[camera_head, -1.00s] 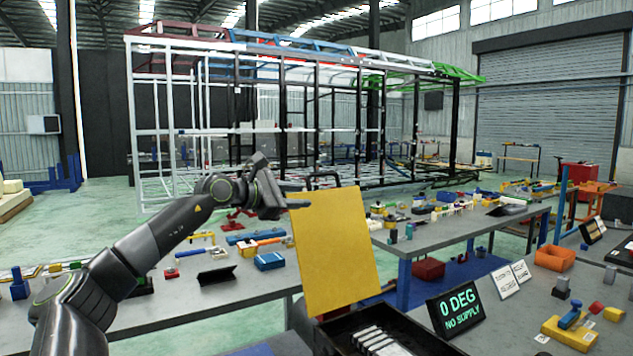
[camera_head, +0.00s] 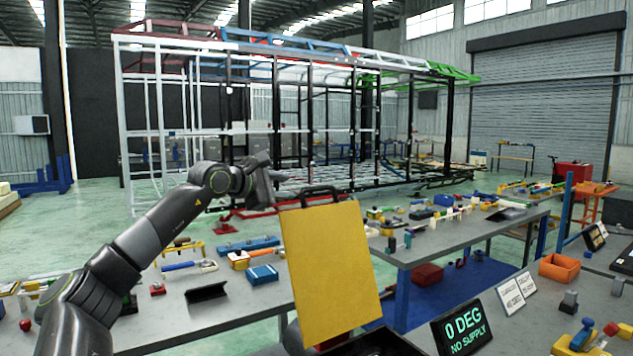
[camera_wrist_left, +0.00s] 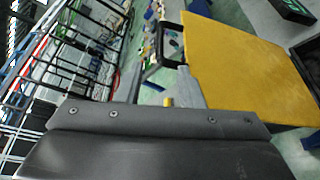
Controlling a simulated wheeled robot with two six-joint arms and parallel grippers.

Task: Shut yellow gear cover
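The yellow gear cover (camera_head: 330,270) stands raised, nearly upright and tilted slightly, with a black handle at its top edge. It is open above a dark case (camera_head: 375,343) at the bottom of the head view, which is mostly cut off. My left gripper (camera_head: 272,203) is at the cover's upper left edge. In the left wrist view the cover (camera_wrist_left: 245,65) fills the upper right, and a grey finger of my left gripper (camera_wrist_left: 188,88) is close beside its edge and handle. I cannot tell whether they touch or how far the fingers are apart. My right gripper is not in view.
A grey table (camera_head: 235,310) with tools and a blue box (camera_head: 262,274) is at left. Another table (camera_head: 450,238) with many parts stands behind at right. A "0 DEG NO SUPPLY" display (camera_head: 462,325) stands right of the case. A large trailer frame (camera_head: 290,120) is behind.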

